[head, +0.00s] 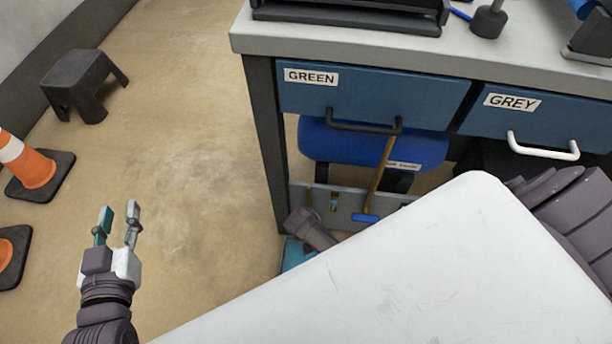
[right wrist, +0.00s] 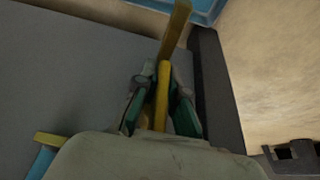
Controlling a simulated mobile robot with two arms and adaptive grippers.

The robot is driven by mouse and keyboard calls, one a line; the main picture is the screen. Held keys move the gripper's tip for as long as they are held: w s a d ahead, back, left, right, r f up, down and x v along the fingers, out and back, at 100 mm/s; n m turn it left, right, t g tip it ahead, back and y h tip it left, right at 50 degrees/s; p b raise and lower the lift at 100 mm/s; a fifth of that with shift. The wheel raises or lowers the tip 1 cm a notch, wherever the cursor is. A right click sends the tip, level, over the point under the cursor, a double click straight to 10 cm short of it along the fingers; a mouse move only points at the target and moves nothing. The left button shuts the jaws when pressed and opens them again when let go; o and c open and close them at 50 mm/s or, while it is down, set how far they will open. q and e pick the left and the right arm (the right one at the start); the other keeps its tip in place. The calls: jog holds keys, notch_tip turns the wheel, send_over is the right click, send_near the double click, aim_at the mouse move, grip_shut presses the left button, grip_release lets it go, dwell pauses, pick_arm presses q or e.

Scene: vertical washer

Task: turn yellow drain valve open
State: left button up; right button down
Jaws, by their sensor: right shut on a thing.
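In the right wrist view, my right gripper (right wrist: 160,88) is shut on a yellow bar (right wrist: 164,85), with its green finger pads on either side. The bar looks like the yellow drain valve's handle, and a second yellow length (right wrist: 178,25) continues above it at a slight angle. The valve body is hidden, so I cannot tell how far it is turned. In the head view, my left gripper (head: 119,212) is open and empty above the floor at the left. My right gripper's fingers cannot be made out there.
A workbench has drawers labelled GREEN (head: 360,95) and GREY (head: 540,115). Under it are a blue object (head: 340,145) and a yellow rod (head: 379,172) with a blue end. Traffic cones (head: 32,168) and a dark stool (head: 82,80) stand left; the floor between is clear.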

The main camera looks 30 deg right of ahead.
jog(key=shift+w+d+r, duration=0.25)
jog(key=shift+w+d, duration=0.1)
jog(key=shift+w, duration=0.05)
jog(key=c, duration=1.2)
grip_release()
jog(key=shift+c, duration=0.2)
jog(key=shift+s+f, duration=0.1)
jog(key=shift+s, duration=0.05)
jog(key=shift+s+a, duration=0.1)
jog(key=shift+a, duration=0.05)
jog(key=v, duration=0.7)
jog(key=shift+r, duration=0.2)
jog(key=shift+s, duration=0.15)
